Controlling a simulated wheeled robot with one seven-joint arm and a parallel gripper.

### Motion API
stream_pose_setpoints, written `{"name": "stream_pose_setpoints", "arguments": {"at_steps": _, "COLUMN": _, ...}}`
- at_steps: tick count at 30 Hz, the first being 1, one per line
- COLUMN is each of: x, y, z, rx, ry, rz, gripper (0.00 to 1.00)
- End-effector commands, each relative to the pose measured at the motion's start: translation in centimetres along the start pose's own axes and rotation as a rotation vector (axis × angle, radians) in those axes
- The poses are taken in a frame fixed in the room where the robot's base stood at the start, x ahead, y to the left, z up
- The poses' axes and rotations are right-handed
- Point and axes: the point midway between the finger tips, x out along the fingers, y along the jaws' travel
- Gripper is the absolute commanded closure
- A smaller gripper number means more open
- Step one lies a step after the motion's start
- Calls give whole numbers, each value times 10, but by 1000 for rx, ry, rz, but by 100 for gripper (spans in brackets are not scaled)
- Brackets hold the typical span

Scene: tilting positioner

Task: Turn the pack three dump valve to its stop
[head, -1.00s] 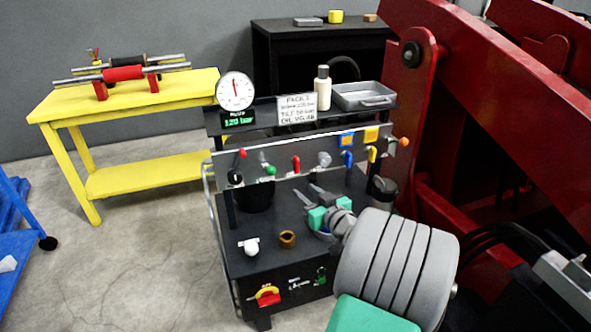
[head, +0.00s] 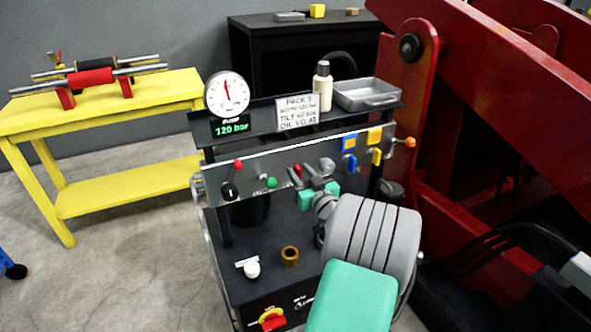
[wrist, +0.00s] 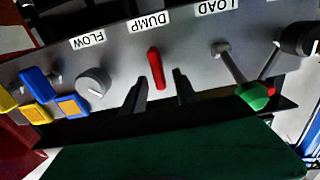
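The dump valve is a red lever handle (wrist: 155,68) under the DUMP label (wrist: 150,24) in the wrist view. It stands nearly upright there, tilted slightly. In the head view the red handle (head: 297,171) is partly hidden by my gripper. My gripper (wrist: 160,88) is open, with its dark fingertips on either side of the handle's lower end in the wrist picture; I cannot tell whether they touch it. In the head view my gripper (head: 316,172) is in front of the panel. A sign reading PACK 3 (head: 296,111) stands above the panel, beside a gauge (head: 227,94) and a 120 bar display (head: 230,126).
A grey FLOW knob (wrist: 93,85) and blue and yellow levers flank the handle on one side. A green-tipped LOAD lever (wrist: 252,96) is on the other. A brass ring (head: 289,256) and white fitting (head: 252,268) sit on the lower deck. A red machine frame (head: 410,130) stands right.

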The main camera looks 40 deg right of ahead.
Motion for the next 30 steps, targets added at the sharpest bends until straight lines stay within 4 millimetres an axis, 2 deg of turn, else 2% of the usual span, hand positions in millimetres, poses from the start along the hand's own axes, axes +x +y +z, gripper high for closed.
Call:
{"name": "stream_pose_setpoints", "arguments": {"at_steps": 4, "x": 17, "y": -1, "z": 0, "rx": -2, "ry": 0, "rz": -2, "gripper": 65}}
{"name": "stream_pose_setpoints", "arguments": {"at_steps": 12, "x": 20, "y": -2, "z": 0, "rx": 0, "ry": 0, "rz": -4, "gripper": 65}}
{"name": "stream_pose_setpoints", "arguments": {"at_steps": 24, "x": 19, "y": -3, "z": 0, "rx": 0, "ry": 0, "rz": -4, "gripper": 98}}
{"name": "stream_pose_setpoints", "arguments": {"at_steps": 30, "x": 19, "y": -3, "z": 0, "rx": 0, "ry": -1, "rz": -4, "gripper": 100}}
